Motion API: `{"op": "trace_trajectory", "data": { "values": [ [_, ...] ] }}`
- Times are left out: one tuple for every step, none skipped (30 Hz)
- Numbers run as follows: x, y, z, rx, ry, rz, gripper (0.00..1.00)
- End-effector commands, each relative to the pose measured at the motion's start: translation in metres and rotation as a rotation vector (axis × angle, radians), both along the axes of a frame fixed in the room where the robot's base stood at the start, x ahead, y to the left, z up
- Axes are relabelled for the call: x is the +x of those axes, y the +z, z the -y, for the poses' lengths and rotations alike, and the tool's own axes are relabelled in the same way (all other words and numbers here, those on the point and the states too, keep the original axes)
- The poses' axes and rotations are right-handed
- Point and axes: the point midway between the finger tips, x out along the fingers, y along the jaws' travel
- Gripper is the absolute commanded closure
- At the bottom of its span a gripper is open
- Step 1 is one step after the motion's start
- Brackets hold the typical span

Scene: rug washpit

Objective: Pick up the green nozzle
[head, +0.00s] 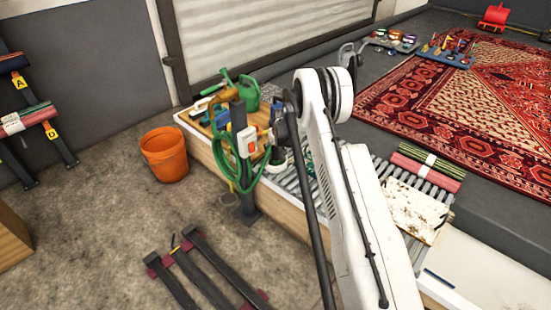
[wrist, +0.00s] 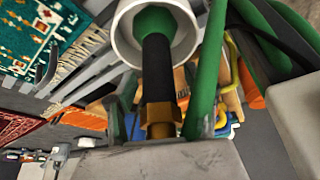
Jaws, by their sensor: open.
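The green nozzle (wrist: 157,75) shows in the wrist view, with a green end, a black middle and a brass-coloured fitting. Its green end sits inside a round white holder (wrist: 124,28). My gripper (wrist: 160,112) is open, with the nozzle's lower part in view between its grey sides. I cannot tell whether they touch it. In the head view my arm hides most of the gripper, and I cannot make out the nozzle clearly there.
A post with a coiled green hose (head: 221,169) stands close to my arm. A green watering can (head: 249,95) is behind it. An orange bucket (head: 165,155) stands on the floor at left.

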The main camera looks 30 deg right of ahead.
Motion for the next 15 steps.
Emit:
{"op": "trace_trajectory", "data": {
  "values": [
    [0.0002,0.0,-0.0001,0.0,0.0,0.0,0.51],
    [0.0002,0.0004,0.0,0.0,0.0,0.0,0.51],
    [0.0001,0.0007,-0.0001,0.0,0.0,0.0,0.51],
    [0.0001,0.0008,0.0,0.0,0.0,0.0,0.51],
    [0.0001,0.0008,0.0,0.0,0.0,0.0,0.51],
    [0.0001,0.0009,0.0,0.0,0.0,0.0,0.57],
    [0.0001,0.0009,0.0,0.0,0.0,0.0,0.61],
    [0.0,0.0009,0.0,0.0,0.0,0.0,0.65],
    [0.0,0.0009,0.0,0.0,0.0,0.0,0.7],
    [0.0,0.0009,0.0001,0.0,0.0,0.0,0.74],
    [0.0,0.0009,0.0001,0.0,0.0,0.0,0.78],
    [0.0,0.0009,0.0001,0.0,0.0,0.0,0.83],
    [0.0,0.0009,0.0001,0.0,0.0,0.0,0.87],
    [0.0,0.0009,0.0001,0.0,0.0,0.0,0.91],
    [0.0,0.0009,0.0001,0.0,0.0,0.0,0.97]
  ]
}}
